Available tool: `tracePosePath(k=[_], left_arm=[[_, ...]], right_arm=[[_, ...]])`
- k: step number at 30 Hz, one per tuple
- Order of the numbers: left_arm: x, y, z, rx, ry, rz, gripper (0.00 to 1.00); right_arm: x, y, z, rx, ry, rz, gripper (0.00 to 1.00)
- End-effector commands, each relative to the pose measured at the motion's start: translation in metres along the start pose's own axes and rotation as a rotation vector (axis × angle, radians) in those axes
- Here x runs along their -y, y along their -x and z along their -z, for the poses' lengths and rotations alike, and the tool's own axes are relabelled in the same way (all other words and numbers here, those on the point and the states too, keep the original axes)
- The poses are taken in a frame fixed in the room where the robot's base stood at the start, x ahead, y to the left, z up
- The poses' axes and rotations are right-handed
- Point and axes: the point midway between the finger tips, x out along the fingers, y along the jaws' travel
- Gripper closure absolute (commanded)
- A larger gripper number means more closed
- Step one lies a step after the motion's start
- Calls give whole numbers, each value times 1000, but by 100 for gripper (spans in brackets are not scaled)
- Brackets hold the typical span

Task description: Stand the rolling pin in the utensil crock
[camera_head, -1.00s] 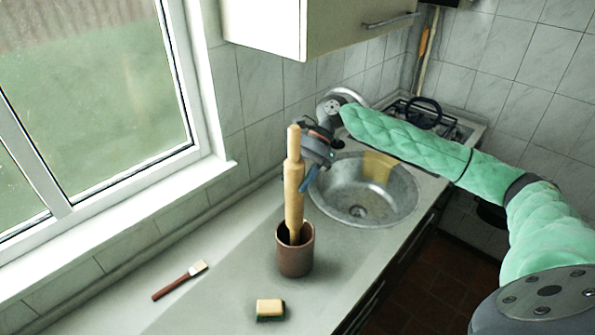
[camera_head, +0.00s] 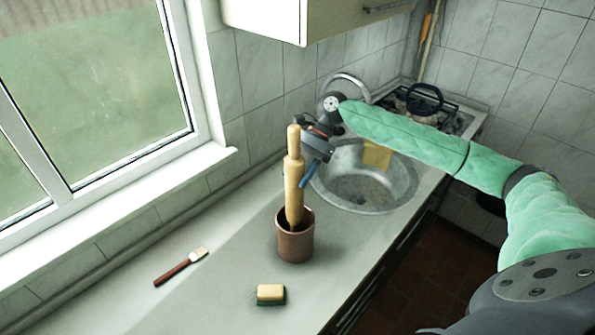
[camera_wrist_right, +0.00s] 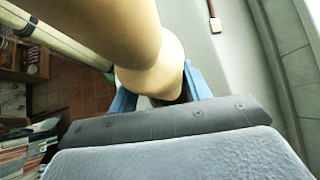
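The pale wooden rolling pin (camera_head: 294,180) stands nearly upright, its lower end inside the mouth of the brown utensil crock (camera_head: 295,243). The crock's wall hides that end, so I cannot tell if it touches the bottom. My right gripper (camera_head: 304,182) reaches in from behind right and is shut on the rolling pin above the crock. In the right wrist view the rolling pin (camera_wrist_right: 150,60) runs between the two blue fingers of the gripper (camera_wrist_right: 160,92). My left gripper is not in view.
A yellow and green sponge (camera_head: 271,293) lies in front of the crock. A brush (camera_head: 181,266) with a red-brown handle lies at left on the worktop (camera_head: 215,290). The sink (camera_head: 365,185) is at right behind the crock, with the stove (camera_head: 440,110) beyond.

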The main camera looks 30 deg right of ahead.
Motion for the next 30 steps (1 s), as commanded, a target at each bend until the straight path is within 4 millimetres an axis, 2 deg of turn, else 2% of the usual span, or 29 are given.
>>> tracePosePath(k=[1,3,14,17,24,30], left_arm=[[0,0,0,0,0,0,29],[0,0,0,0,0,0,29],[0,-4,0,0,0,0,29],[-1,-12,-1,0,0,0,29],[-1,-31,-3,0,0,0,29],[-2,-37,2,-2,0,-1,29]], right_arm=[[0,0,0,0,0,0,41],[0,0,0,0,0,0,29],[0,3,2,-1,-1,0,29],[0,12,3,-2,-1,0,29],[0,50,3,-2,0,2,29],[0,72,1,-1,0,1,29]])
